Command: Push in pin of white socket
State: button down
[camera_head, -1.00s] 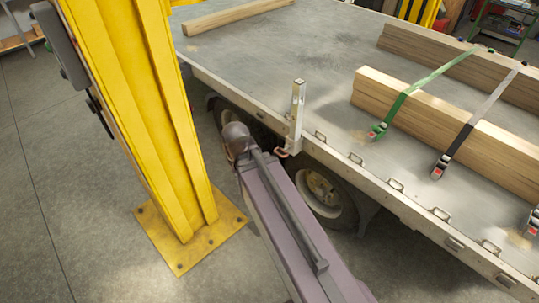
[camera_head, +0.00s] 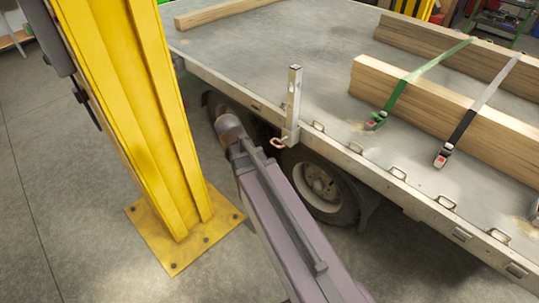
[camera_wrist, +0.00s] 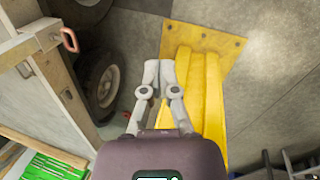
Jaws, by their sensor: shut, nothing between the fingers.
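The white socket is a pale upright post (camera_head: 294,95) fixed to the trailer's side edge. It also shows at the left of the wrist view (camera_wrist: 38,40). Its pin has a copper-red bent handle (camera_head: 277,143), sticking out from the lower part of the socket; the handle also shows in the wrist view (camera_wrist: 70,40). How deep the pin sits cannot be told. My gripper (camera_wrist: 166,64) is shut and empty in the wrist view, in front of the yellow column's base and well to the right of the pin, apart from it. In the head view its fingers cannot be made out.
A yellow column (camera_head: 135,110) on a bolted base plate stands left of my arm. The trailer bed (camera_head: 270,60) carries strapped timber beams (camera_head: 440,105). A wheel (camera_head: 320,185) sits below its edge. Bare floor lies between column and trailer.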

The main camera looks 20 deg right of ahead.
jog(key=w+d+f+n+t+h+b, duration=0.1)
jog(key=w+d+f+n+h+b, duration=0.2)
jog(key=w+f+n+b, duration=0.3)
jog(key=w+d+f+n+t+h+b, duration=0.1)
jog(key=w+d+f+n+h+b, duration=0.2)
jog(key=w+n+b, duration=0.6)
jog(key=shift+w+d+f+n+t+h+b, duration=0.35)
jog(key=shift+d+f+n+b, duration=0.55)
jog(key=shift+f, duration=0.95)
jog(key=shift+d+f+m+b, duration=0.1)
jog(key=shift+m+b, duration=0.2)
jog(key=w+d+f+b, duration=0.4)
jog(key=d+f+b, duration=0.1)
jog(key=d, duration=0.5)
jog(key=shift+d+f, duration=0.3)
jog(key=shift+d, duration=0.05)
